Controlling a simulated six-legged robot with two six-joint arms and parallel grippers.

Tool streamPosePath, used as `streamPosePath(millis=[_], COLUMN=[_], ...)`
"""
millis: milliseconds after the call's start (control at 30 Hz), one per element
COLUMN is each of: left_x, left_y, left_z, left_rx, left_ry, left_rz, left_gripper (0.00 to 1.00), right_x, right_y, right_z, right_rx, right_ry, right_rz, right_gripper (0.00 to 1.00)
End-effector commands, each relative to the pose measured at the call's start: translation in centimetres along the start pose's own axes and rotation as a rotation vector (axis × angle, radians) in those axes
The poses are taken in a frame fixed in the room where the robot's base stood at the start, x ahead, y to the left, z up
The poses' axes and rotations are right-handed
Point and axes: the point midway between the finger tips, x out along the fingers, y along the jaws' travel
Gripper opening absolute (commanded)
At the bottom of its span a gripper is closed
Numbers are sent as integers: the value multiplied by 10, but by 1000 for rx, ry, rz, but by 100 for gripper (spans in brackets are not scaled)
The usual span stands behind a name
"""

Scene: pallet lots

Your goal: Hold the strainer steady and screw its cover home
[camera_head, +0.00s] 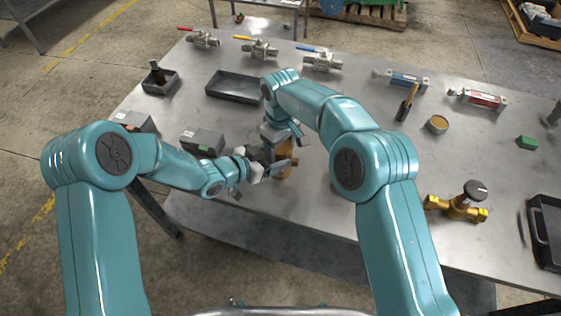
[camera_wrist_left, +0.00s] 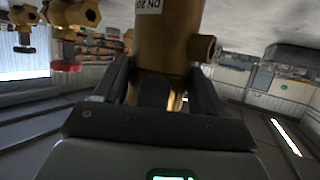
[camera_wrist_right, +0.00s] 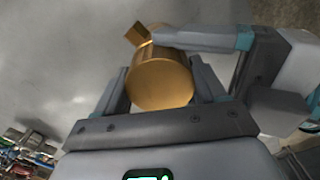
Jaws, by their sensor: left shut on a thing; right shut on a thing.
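The brass strainer (camera_head: 286,168) is near the front edge of the steel table, mostly hidden by my arms in the head view. My left gripper (camera_head: 270,167) is shut on its body from the left. The left wrist view shows the brass body (camera_wrist_left: 168,40) between the fingers, with a white label and a side port. My right gripper (camera_head: 282,140) is above, shut on the strainer's round brass cover (camera_wrist_right: 160,84), whose flat end shows between the fingers in the right wrist view. The seam between cover and body is hidden.
A dark tray (camera_head: 234,87), grey boxes (camera_head: 202,142) and a small bin (camera_head: 160,83) lie to the left. Valves with coloured levers (camera_head: 260,48) line the back. A brass valve (camera_head: 458,206) and black tray (camera_head: 545,232) are at right.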

Motion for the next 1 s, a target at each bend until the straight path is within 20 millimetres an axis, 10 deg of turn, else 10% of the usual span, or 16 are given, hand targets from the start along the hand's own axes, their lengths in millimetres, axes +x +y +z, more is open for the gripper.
streamPosePath(millis=[433,467,533,1000], left_x=[0,0,0,0], left_y=[-1,-1,-1,-1], left_z=[-2,-2,-2,-2], left_rx=[2,2,2,2], left_ry=[5,5,5,5], left_rz=[-1,-1,-1,-1], left_gripper=[0,0,0,0], right_x=[0,0,0,-23], right_y=[-1,-1,-1,-1], right_z=[0,0,0,-1], right_rx=[219,219,218,217], right_ry=[1,1,1,4], right_rz=[-1,-1,-1,1], right_gripper=[34,74,96,96])
